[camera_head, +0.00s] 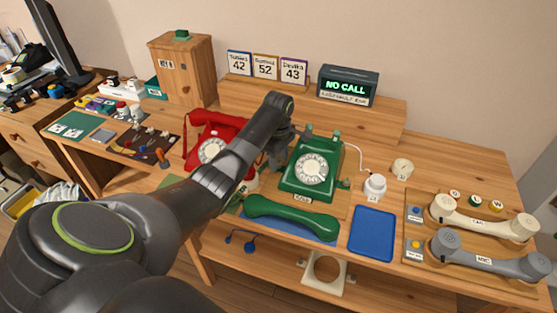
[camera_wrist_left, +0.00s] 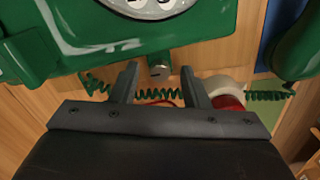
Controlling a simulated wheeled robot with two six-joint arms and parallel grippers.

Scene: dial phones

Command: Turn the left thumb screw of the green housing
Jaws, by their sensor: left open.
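The green housing (camera_head: 318,183) of a dial phone stands upright on the wooden desk, its white dial facing up and forward. In the left wrist view the housing (camera_wrist_left: 190,38) fills the top, and a small silver thumb screw (camera_wrist_left: 159,66) sticks out from its side. My left gripper (camera_head: 277,155) is at the housing's left side, partly hidden by its own arm. In the left wrist view the gripper (camera_wrist_left: 160,75) is open, its two fingertips on either side of the screw with gaps visible. The head view does not show this screw. My right gripper is not in view.
A green handset (camera_head: 292,217) lies in front of the housing, and a red phone (camera_head: 205,140) stands left. A coiled green cord (camera_wrist_left: 150,94) runs below the fingers. A blue tray (camera_head: 372,234) and a white round object (camera_head: 375,187) are to the right.

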